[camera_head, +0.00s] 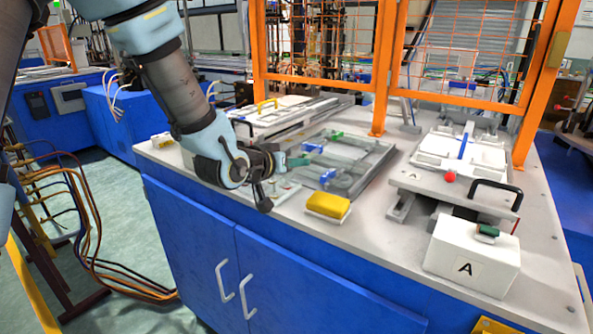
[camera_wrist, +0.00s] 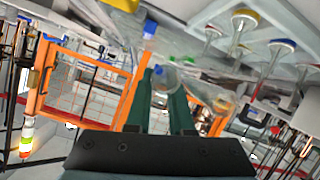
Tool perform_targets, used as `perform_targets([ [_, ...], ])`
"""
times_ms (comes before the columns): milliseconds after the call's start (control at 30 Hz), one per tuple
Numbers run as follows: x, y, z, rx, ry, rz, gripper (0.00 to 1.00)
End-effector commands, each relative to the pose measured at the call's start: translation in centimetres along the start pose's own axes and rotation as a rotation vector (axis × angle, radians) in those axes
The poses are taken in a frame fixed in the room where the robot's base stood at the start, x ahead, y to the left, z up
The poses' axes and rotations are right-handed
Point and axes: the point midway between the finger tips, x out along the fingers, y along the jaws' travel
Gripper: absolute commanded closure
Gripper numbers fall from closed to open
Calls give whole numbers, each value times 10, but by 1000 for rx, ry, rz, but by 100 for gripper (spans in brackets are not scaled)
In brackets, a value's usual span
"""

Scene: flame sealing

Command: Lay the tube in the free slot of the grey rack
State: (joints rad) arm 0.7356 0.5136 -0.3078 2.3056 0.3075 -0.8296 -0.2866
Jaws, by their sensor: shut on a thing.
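My gripper (camera_head: 297,161) is over the front left part of the table, pointing right, beside the grey rack (camera_head: 375,165). Its two green fingers also show in the wrist view (camera_wrist: 160,78). They are shut on a clear tube (camera_wrist: 166,77), seen nearly end-on between the fingertips. The tube cannot be made out clearly in the head view. The grey rack lies low on the table, with blue and green pieces on it. I cannot tell which of its slots is free.
A yellow-topped white block (camera_head: 328,205) stands right of my gripper, in front of the rack. A white box marked A (camera_head: 470,258) is at front right, below a white fixture with a black handle (camera_head: 496,190). Orange guard posts (camera_head: 386,70) stand behind.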

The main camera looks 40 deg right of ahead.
Motion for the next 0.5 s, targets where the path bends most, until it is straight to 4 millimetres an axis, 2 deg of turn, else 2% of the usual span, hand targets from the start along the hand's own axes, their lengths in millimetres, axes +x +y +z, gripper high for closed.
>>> perform_targets([
  [200,8,-7,20,0,-2,0,100],
  [500,9,-8,22,1,0,0,100],
])
